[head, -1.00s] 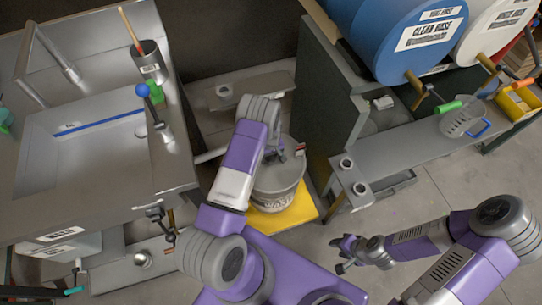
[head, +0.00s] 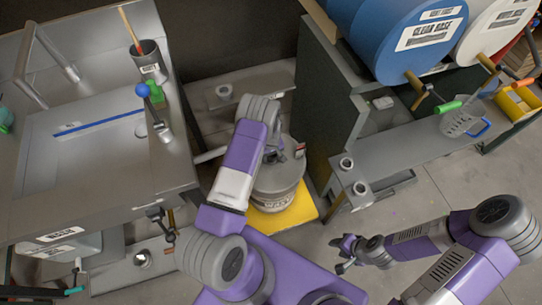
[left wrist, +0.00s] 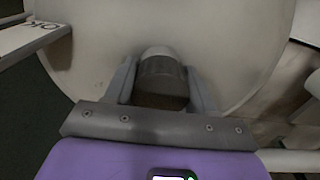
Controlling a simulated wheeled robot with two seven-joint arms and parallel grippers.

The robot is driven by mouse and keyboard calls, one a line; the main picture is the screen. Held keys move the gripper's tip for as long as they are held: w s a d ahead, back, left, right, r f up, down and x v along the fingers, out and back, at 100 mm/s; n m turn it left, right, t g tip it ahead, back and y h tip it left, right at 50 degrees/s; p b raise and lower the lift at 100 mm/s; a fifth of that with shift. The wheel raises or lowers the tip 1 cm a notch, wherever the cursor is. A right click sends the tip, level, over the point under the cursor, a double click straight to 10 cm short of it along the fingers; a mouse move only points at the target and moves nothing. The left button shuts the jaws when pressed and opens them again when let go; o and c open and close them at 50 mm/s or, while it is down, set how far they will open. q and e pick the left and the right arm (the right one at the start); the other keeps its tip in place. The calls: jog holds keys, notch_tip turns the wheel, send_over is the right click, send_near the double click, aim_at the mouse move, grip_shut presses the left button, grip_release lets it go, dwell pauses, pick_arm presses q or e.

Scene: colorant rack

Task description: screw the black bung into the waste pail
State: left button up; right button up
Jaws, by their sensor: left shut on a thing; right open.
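The waste pail (head: 278,190) is a pale grey, lidded bucket standing on a yellow platform. My left gripper (head: 274,155) is over the pail's top, partly hidden behind my own arm in the head view. In the left wrist view my left gripper (left wrist: 162,88) is shut on the black bung (left wrist: 162,78), a dark, round-topped piece between the two fingers, against the pale lid (left wrist: 225,60). I cannot tell how deep the bung sits in the opening. My right gripper (head: 346,252) is open and empty, low over the floor to the right of the pail.
A grey sink bench (head: 90,190) stands left of the pail. A dark cabinet (head: 325,100) and a grey shelf (head: 400,150) stand to the right, under a blue drum (head: 395,35). The yellow platform (head: 302,212) lies under the pail.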

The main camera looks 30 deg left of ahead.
pick_arm(q)
jog(key=m, duration=1.1)
jog(key=shift+m, duration=0.3)
jog(key=o, duration=1)
